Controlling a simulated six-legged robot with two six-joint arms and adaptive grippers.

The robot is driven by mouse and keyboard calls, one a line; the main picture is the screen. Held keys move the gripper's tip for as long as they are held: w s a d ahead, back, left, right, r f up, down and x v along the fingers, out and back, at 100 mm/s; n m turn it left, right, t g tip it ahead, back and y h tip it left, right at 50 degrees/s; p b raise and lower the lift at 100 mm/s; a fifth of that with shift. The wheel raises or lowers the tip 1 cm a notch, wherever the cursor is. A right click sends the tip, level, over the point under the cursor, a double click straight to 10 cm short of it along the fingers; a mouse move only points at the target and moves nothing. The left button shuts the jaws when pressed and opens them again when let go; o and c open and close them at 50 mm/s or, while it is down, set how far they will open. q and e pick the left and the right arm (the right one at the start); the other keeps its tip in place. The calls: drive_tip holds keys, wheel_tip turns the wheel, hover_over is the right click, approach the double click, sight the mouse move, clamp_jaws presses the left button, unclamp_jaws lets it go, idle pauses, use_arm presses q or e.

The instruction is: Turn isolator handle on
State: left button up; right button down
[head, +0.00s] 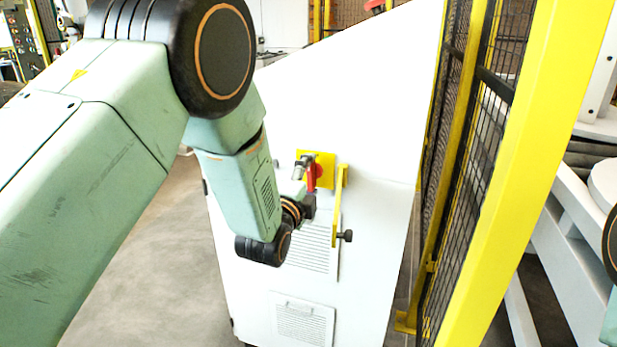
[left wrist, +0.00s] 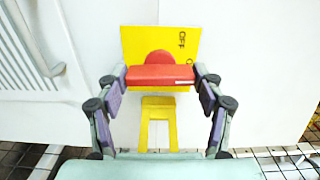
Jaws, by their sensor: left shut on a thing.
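The isolator's red handle (head: 311,178) sits on a yellow plate (head: 328,163) on the white cabinet. My left forearm hides part of the cabinet in the head view. My right gripper is not in view.
The white cabinet (head: 375,120) has vents below the isolator. A yellow bracket (head: 340,190) with a black knob (head: 346,236) stands out beside the handle. A yellow-framed mesh fence (head: 535,150) stands close on the right. Grey floor (head: 150,270) is clear at the left.

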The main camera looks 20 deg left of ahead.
use_arm(q)
drive_tip(key=shift+m, duration=0.4)
drive_tip(key=o, duration=1.2)
drive_tip(key=shift+c, duration=0.2)
drive_tip(key=shift+s, duration=0.1)
drive_tip(key=s, duration=1.2)
drive_tip(key=shift+a, duration=0.2)
drive_tip(key=shift+w, duration=0.15)
drive_tip(key=w, duration=1.2)
drive_tip(key=shift+d, duration=0.25)
drive_tip(key=shift+s, duration=0.1)
